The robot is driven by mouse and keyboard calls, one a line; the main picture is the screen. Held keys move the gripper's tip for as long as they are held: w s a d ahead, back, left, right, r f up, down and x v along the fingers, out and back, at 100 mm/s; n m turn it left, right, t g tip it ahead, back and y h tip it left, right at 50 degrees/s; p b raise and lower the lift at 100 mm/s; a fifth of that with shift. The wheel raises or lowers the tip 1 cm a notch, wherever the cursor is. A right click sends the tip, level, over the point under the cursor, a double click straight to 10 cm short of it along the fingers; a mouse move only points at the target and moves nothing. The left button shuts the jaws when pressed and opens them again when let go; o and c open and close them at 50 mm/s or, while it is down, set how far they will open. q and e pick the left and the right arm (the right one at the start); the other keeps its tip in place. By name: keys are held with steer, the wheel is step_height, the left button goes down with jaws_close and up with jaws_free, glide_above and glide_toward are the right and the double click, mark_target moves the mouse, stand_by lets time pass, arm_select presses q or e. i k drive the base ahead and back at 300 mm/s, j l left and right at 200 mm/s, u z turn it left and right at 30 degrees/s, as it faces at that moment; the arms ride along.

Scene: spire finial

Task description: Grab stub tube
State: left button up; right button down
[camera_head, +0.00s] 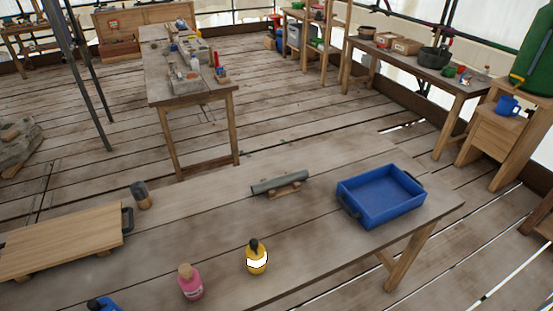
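A grey-green tube (280,182) lies on its side on a small wooden cradle (286,191) near the back edge of the near table; it looks like the stub tube. A short dark cylinder (140,194) with a brownish lower part stands at the table's back left, beside a wooden board. I cannot tell for certain which of the two the name stub tube means. Neither of my grippers shows in the head view, and nothing touches the tube or the cylinder.
A blue tray (352,213) sits right of the tube, seemingly empty. A yellow bottle (257,258), a pink bottle (190,283) and a cut-off blue object (103,304) stand along the front. The wooden board (65,236) fills the left. The table's middle is clear.

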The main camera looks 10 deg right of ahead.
mark_target(275, 182)
steer(key=l+u, duration=0.4)
steer(key=k+l+u, duration=0.1)
steer(key=l+u, duration=0.35)
steer(key=i+u, duration=0.2)
steer(key=i, duration=0.15)
